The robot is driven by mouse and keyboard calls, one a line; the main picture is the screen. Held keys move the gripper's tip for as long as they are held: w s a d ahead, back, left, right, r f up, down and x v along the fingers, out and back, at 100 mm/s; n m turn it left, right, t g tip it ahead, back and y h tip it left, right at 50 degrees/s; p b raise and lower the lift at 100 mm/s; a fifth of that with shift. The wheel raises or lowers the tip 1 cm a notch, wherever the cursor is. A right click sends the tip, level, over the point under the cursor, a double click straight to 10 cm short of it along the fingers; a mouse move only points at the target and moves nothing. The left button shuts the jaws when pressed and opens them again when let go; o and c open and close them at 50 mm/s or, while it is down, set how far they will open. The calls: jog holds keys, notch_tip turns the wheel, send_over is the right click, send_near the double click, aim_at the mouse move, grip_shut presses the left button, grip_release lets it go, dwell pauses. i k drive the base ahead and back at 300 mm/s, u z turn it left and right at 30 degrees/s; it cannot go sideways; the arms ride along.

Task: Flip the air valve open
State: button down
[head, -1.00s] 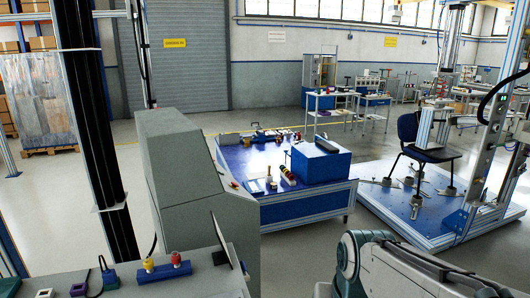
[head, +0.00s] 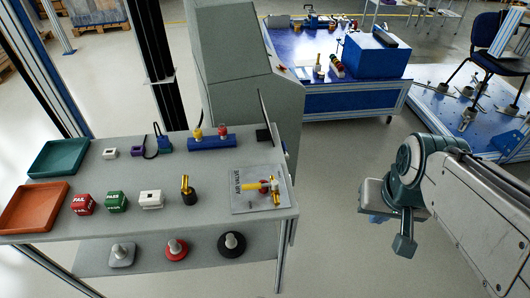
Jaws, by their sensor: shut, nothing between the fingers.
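The air valve (head: 275,189) is a small brass fitting on a grey plate (head: 246,204) marked "AIR VALVE", at the right end of the grey bench in the head view. Its yellow lever (head: 255,186) points left, across the brass pipe, which runs roughly front to back. My gripper (head: 377,217) hangs at the end of my folded arm, to the right of the bench and apart from the valve. It looks shut and empty, though the fingers are small and partly hidden by my wrist.
The grey bench (head: 225,222) holds a teal tray (head: 58,158), an orange tray (head: 33,208), a red FAIL block (head: 83,205), a green PASS block (head: 116,202) and a black-and-gold part (head: 188,190). A grey cabinet (head: 243,75) stands behind. Floor between bench and arm is clear.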

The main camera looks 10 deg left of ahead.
aim_at(258, 186)
jog(key=k, duration=0.5)
jog(key=z, duration=0.25)
jog(key=i, duration=0.55)
jog(key=u, duration=0.95)
